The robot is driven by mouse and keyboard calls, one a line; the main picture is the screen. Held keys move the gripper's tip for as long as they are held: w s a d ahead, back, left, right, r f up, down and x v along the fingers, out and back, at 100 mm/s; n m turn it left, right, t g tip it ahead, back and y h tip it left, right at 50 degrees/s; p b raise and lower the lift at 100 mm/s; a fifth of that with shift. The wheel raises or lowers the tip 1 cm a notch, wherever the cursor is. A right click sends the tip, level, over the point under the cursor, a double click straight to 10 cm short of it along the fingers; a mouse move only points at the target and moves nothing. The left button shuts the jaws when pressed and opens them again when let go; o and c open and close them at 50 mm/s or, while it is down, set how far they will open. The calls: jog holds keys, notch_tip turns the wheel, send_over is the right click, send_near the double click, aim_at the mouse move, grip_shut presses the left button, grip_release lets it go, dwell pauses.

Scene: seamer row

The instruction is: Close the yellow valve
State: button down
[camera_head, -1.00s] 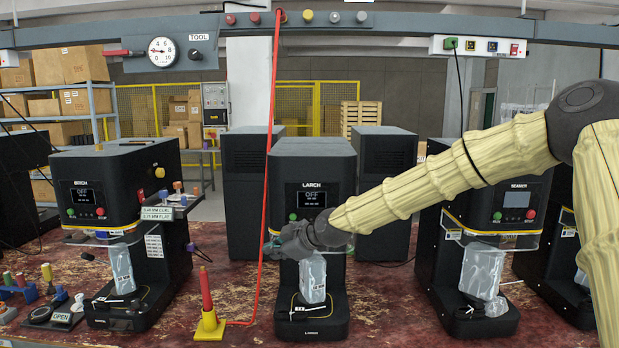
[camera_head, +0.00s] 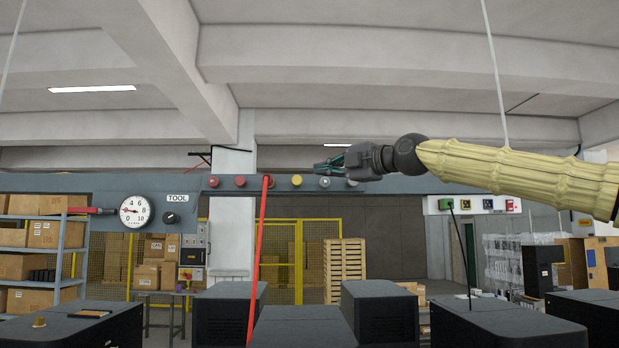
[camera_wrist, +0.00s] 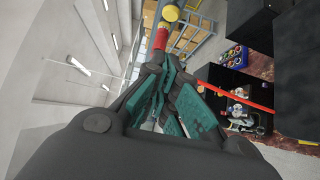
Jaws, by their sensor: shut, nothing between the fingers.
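A small round yellow knob (camera_head: 296,180), which looks like the yellow valve, sits on the grey overhead beam (camera_head: 400,184). It stands between the red hose (camera_head: 259,255) and a pale grey knob (camera_head: 324,182). My gripper (camera_head: 320,166) is at beam height, pointing left, with its dark teal fingers just right of and slightly above the yellow knob in the head view. No contact is clear. In the wrist view the fingers (camera_wrist: 165,92) are shut and empty; a yellow round part (camera_wrist: 171,13) and a red part (camera_wrist: 160,38) show beyond the tips.
Two red knobs (camera_head: 227,181), a round gauge (camera_head: 135,211) and a black TOOL dial (camera_head: 171,217) are farther left on the beam. A white socket box (camera_head: 472,205) hangs at right. Black machine tops (camera_head: 300,327) stand below. Space above the beam is open.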

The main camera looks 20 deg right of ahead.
aim_at(297, 181)
jog(key=w+a+p, duration=0.3)
jog(key=w+p, duration=0.4)
jog(key=w, duration=0.5)
jog(key=shift+w+a+f, duration=0.15)
jog(key=shift+w+a, duration=0.05)
jog(key=shift+w, duration=0.1)
jog(key=shift+d, duration=0.1)
jog(key=shift+d, duration=0.1)
